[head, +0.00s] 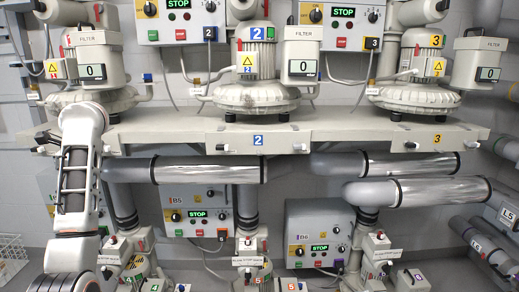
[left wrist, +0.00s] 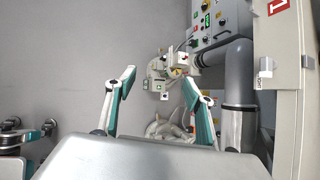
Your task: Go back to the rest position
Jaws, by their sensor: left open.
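My left gripper (left wrist: 157,86) shows in the left wrist view with its two teal-edged fingers spread wide apart. Nothing is between them, and a blower unit (left wrist: 170,125) shows behind and below the fingers. In the head view my left arm rises along the left side, in front of the shelf's left end; its gripper cannot be made out there. My right arm and gripper are in neither view.
A grey shelf (head: 195,138) carries several blowers (head: 257,95) with filters. Silver pipes (head: 208,170) and control boxes (head: 195,212) reading STOP are below it. In the left wrist view a cabinet edge (left wrist: 295,110) stands at right, and plain wall (left wrist: 60,50) at left.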

